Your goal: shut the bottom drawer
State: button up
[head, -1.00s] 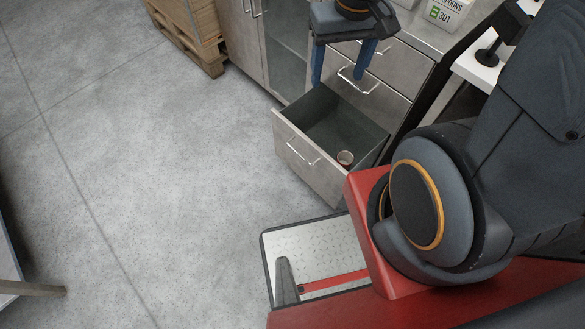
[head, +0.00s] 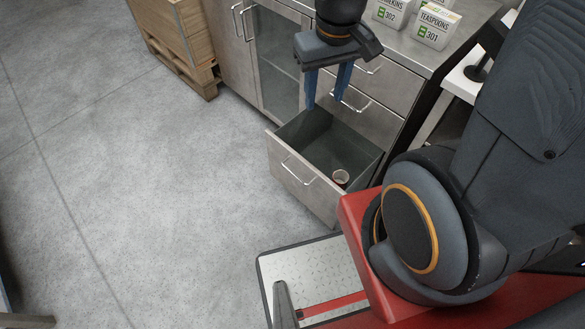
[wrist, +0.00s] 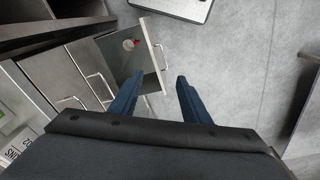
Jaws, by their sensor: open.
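The bottom drawer (head: 303,180) of the grey metal cabinet stands pulled out, with a bar handle on its front. A small round cup-like item (head: 340,177) lies inside it near the right side. The drawer also shows in the wrist view (wrist: 151,62), with its handle (wrist: 161,56) beyond my fingertips. My gripper (head: 325,105) has two blue fingers, spread apart and empty. In the head view it appears above the back of the open drawer. In the wrist view my gripper (wrist: 158,82) has the drawer's front edge near its left finger; I cannot tell any contact.
Two closed drawers (head: 360,108) sit above the open one. Labelled boxes (head: 435,30) stand on the countertop. A glass-door cabinet (head: 277,62) is at its left, with a wooden crate on a pallet (head: 180,45) beyond. The floor (head: 160,180) before the drawer is clear.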

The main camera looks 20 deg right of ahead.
jog(key=w+f+n+b, duration=0.1)
jog(key=f+n+b, duration=0.1)
jog(key=f, duration=0.1)
jog(key=w+a+f+n+b, duration=0.1)
jog(key=w+f+b, duration=0.1)
jog(key=f, duration=0.1)
jog(key=w+a+f+n+b, duration=0.1)
jog(key=w+f+n+b, duration=0.1)
jog(key=f, duration=0.1)
jog(key=shift+w+a+f+n+h, duration=0.1)
jog(key=shift+f+n+h, duration=0.1)
jog(key=shift+n+h, duration=0.1)
grip_shut()
jog(key=n+h+b, duration=0.2)
jog(key=n+b, duration=1.5)
jog(key=b, duration=0.3)
send_near(279, 147)
jog(key=s+a+f, duration=0.2)
jog(key=s+f, duration=0.3)
jog(key=shift+w+d+f, duration=0.1)
jog(key=shift+w+d, duration=0.55)
jog(key=shift+d, duration=0.3)
jog(key=shift+w+d+f, duration=0.1)
jog(key=shift+w+d, duration=0.55)
jog(key=shift+d, duration=0.25)
